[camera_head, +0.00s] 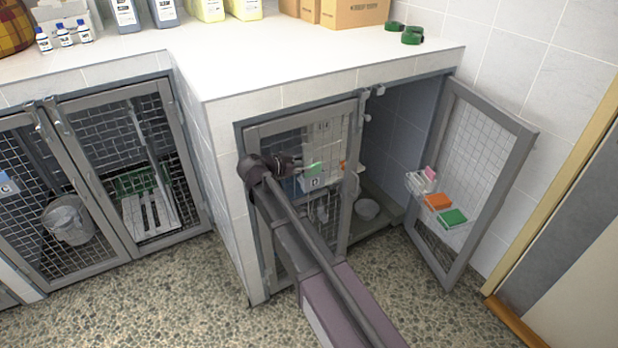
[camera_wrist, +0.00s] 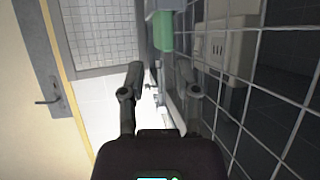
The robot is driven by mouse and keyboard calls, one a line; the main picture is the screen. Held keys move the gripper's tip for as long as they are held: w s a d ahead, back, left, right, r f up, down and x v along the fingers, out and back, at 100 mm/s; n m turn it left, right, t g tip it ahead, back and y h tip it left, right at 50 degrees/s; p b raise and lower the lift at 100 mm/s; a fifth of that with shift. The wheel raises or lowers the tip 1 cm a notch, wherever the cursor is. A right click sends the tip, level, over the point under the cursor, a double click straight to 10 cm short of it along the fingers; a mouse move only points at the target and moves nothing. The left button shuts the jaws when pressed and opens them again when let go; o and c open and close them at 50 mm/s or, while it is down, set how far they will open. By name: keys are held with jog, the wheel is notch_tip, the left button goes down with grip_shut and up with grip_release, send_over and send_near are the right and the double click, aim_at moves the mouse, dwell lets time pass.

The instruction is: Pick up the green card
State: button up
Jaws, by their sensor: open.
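A green card (camera_head: 314,168) sits in a pale holder on the front of the middle kennel's mesh door, just right of my gripper (camera_head: 294,162). In the wrist view a green card (camera_wrist: 163,33) shows at the top, below a pale holder (camera_wrist: 165,10). My gripper (camera_wrist: 160,78) is open there, its two fingers apart with nothing clearly held; the card lies beyond the fingertips. Another green card (camera_head: 452,218) lies in a clear tray on the open door at the right, beside an orange card (camera_head: 437,201) and a pink card (camera_head: 430,173).
The open mesh door (camera_head: 492,130) swings out at the right. The white counter (camera_head: 300,60) above carries bottles, boxes and green rolls (camera_head: 412,36). In the wrist view mesh (camera_wrist: 262,90) runs close along the right.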

aim_at(311, 166)
jog(key=shift+b+x, duration=1.2)
jog(key=shift+x, duration=1.55)
jog(key=shift+c, duration=0.2)
grip_shut()
